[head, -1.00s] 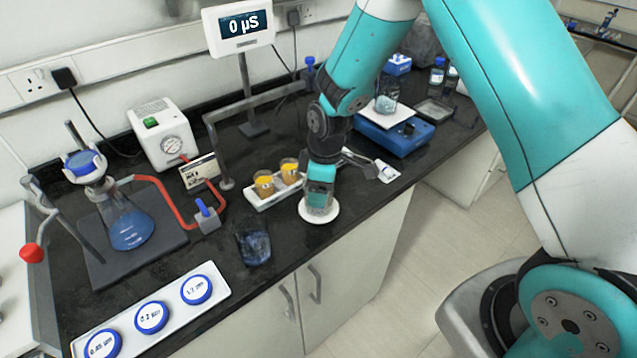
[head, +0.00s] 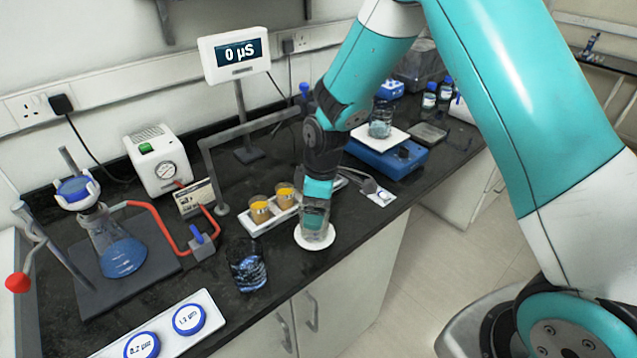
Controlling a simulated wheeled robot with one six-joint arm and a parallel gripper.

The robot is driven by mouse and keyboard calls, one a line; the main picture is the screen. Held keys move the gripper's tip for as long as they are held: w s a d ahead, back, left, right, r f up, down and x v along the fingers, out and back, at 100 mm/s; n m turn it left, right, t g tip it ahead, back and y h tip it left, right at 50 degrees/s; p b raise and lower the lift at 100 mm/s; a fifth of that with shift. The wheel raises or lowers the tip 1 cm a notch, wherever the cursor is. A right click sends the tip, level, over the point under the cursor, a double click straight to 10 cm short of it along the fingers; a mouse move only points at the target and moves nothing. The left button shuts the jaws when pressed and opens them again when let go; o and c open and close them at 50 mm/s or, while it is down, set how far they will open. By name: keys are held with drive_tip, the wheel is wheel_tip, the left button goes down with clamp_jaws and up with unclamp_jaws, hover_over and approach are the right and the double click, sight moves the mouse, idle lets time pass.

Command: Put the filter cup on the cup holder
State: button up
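My gripper (head: 316,218) points down at the front of the black bench. A clear, greyish cup-like piece (head: 314,234), which may be the filter cup, is at its fingers, over a round white disc (head: 302,243). The fingers blend with the clear piece, so I cannot tell whether they are closed on it or whether it touches the disc. At the left, a blue-topped piece (head: 75,188) sits in a white forked support (head: 92,190) above a flask of blue liquid (head: 120,255). I cannot tell for certain which part is the cup holder.
A glass with blue contents (head: 246,268) stands left of the disc. A white rack (head: 262,228) with two amber jars is behind. A grey pipe frame (head: 250,131) rises farther back. A tray of blue-rimmed discs (head: 168,338) lies at the front left.

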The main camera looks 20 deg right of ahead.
wheel_tip(320, 180, up, 9)
drive_tip(key=d+b, duration=0.1)
drive_tip(key=b, duration=0.1)
drive_tip(key=s+a+r+m+y, duration=0.1)
drive_tip(key=s+a+r+m, duration=0.1)
drive_tip(key=s, duration=0.6)
drive_tip(key=s+a+r+m+y, duration=0.1)
drive_tip(key=s+r, duration=0.4)
drive_tip(key=s, duration=0.3)
drive_tip(key=s+a+r+m+y, duration=0.1)
drive_tip(key=s+a+r+m, duration=0.1)
drive_tip(key=s, duration=0.7)
drive_tip(key=shift+a+r+m+g, duration=0.3)
drive_tip(key=shift+a+r, duration=0.05)
drive_tip(key=shift+r, duration=0.4)
